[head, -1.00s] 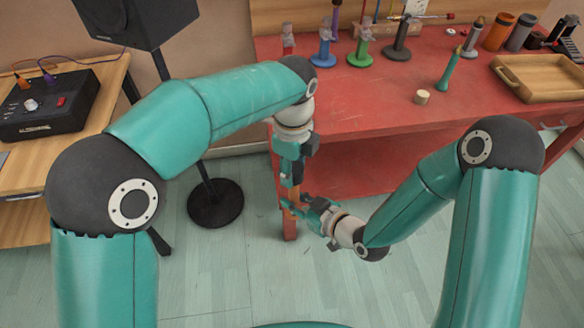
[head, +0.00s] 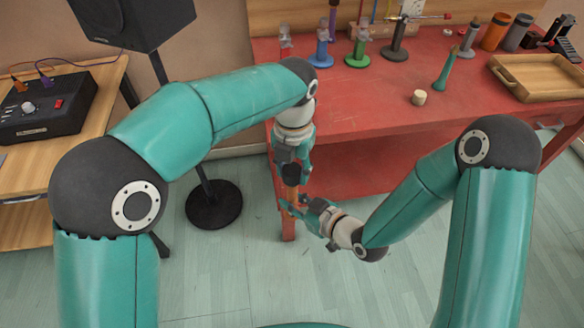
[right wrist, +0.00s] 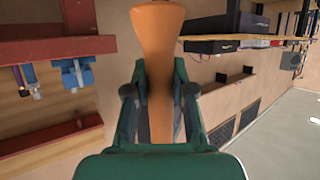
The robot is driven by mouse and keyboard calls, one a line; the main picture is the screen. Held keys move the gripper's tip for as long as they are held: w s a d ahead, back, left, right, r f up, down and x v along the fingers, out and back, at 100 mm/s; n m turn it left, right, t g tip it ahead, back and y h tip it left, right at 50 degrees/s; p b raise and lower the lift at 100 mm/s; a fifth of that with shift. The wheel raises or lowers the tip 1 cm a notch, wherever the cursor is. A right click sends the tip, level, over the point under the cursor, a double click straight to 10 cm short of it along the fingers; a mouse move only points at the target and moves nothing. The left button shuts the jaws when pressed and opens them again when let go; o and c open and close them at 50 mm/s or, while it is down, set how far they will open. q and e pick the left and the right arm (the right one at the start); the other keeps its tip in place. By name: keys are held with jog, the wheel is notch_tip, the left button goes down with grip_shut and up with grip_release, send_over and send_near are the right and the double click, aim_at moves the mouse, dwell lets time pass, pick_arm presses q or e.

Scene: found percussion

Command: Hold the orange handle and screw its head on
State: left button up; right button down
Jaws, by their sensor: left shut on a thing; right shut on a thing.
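The orange handle (head: 291,192) is upright just in front of the red table's near left corner. My right gripper (head: 304,208) is shut on it from the right. In the right wrist view the handle (right wrist: 160,35) rises between the fingers and flares toward the top edge. My left gripper (head: 291,178) points straight down over the handle's upper end and is shut. The head is hidden inside its jaws, so I cannot tell how it sits on the handle.
The red table (head: 385,110) carries several coloured stands at the back, a small pale cylinder (head: 418,97), a green tool (head: 446,72) and a wooden tray (head: 541,77). A speaker stand's black base (head: 214,204) is on the floor at left. The floor in front is clear.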

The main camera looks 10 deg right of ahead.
pick_arm(q)
jog(key=o, duration=1)
jog(key=shift+r, duration=2.25)
jog(key=shift+c, duration=0.5)
